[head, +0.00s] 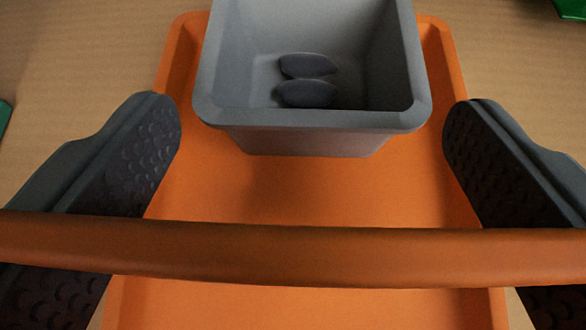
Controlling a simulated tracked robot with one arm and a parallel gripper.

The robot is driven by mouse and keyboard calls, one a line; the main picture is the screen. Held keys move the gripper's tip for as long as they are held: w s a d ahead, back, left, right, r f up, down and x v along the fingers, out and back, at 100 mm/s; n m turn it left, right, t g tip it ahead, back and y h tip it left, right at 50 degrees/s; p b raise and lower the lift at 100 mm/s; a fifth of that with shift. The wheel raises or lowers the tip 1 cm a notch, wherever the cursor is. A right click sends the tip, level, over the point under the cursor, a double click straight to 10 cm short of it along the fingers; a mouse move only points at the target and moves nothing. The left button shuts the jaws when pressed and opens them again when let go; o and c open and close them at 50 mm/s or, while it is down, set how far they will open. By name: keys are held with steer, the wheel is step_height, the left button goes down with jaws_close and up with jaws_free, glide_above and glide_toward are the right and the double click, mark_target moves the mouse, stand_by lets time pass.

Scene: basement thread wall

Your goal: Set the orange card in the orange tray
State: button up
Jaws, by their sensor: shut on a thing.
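My gripper (312,118) shows as two dark, dimpled fingers, one at each side of the head view. An orange bar-like edge (300,257) runs across the whole width in front of both fingers; it looks like the orange card seen nearly edge-on, held by my gripper. Its ends run out of the picture and its faces are hidden. The orange tray (290,195) lies beneath, with a raised rim at left and right. The card is over the near part of the tray; its height above the floor of the tray is hard to tell.
A grey bin (312,118) stands in the far part of the tray, holding two dark oval pieces (307,80). The tan surface (90,60) around the tray is mostly clear. Green things show at the top right corner (572,8) and left edge (4,115).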

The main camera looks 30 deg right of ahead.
steer(key=shift+f, duration=0.6)
steer(key=shift+f, duration=0.1)
steer(key=o, duration=1)
steer(key=shift+s+r, duration=0.1)
steer(key=shift+r, duration=0.1)
steer(key=v, duration=1.1)
steer(key=shift+s+a+r, duration=0.15)
steer(key=shift+s+a, duration=0.1)
steer(key=shift+s, duration=0.05)
